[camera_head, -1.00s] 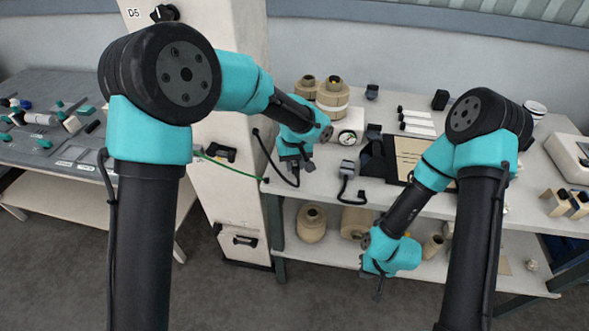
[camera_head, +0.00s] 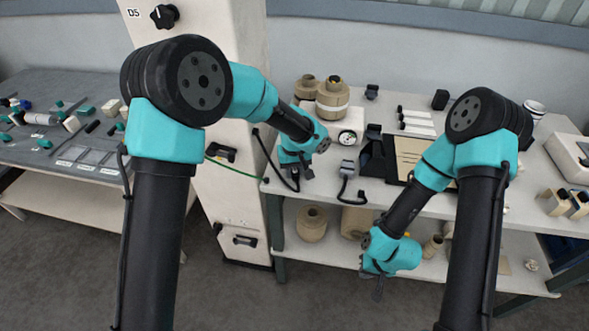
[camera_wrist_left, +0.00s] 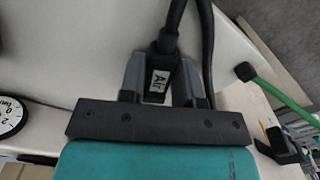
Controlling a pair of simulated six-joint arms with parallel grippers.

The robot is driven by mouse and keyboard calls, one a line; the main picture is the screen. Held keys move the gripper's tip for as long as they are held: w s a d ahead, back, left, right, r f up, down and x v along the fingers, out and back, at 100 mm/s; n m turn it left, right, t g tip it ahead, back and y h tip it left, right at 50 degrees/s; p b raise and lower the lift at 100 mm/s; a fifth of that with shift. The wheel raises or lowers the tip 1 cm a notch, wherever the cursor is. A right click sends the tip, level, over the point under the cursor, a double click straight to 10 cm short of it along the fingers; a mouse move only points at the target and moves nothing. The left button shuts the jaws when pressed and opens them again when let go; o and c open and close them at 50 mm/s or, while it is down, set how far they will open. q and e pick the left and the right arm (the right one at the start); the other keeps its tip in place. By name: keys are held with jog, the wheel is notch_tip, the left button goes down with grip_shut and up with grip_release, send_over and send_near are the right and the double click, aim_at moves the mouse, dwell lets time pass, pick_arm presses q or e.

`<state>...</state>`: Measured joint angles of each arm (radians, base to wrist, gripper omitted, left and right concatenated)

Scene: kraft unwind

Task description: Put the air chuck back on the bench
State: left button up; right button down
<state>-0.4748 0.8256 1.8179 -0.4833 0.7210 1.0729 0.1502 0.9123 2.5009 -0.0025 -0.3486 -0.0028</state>
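The air chuck (camera_wrist_left: 158,80) is a black piece with a white "Air" label and a black hose. In the left wrist view it sits between the two grey fingers of my left gripper (camera_wrist_left: 160,82), which look shut on it. In the head view my left gripper (camera_head: 303,173) points down at the left end of the white bench (camera_head: 320,182). The chuck itself is hard to make out there, and I cannot tell whether it touches the bench top. My right gripper (camera_head: 378,289) hangs in front of the lower shelf; its fingers are too small to read.
A round gauge (camera_head: 347,138) and kraft rolls (camera_head: 333,98) stand behind my left gripper. A grey-and-black device (camera_head: 347,167) with a cable lies to its right. A pale cabinet (camera_head: 235,120) stands left of the bench, with a green hose (camera_head: 235,167) in front.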

aim_at(295, 170)
pick_arm(q)
jog(key=o, duration=0.3)
jog(key=shift+o, duration=0.2)
jog(key=shift+r, duration=0.1)
notch_tip(295, 170, up, 12)
dwell(0.5)
dwell(0.5)
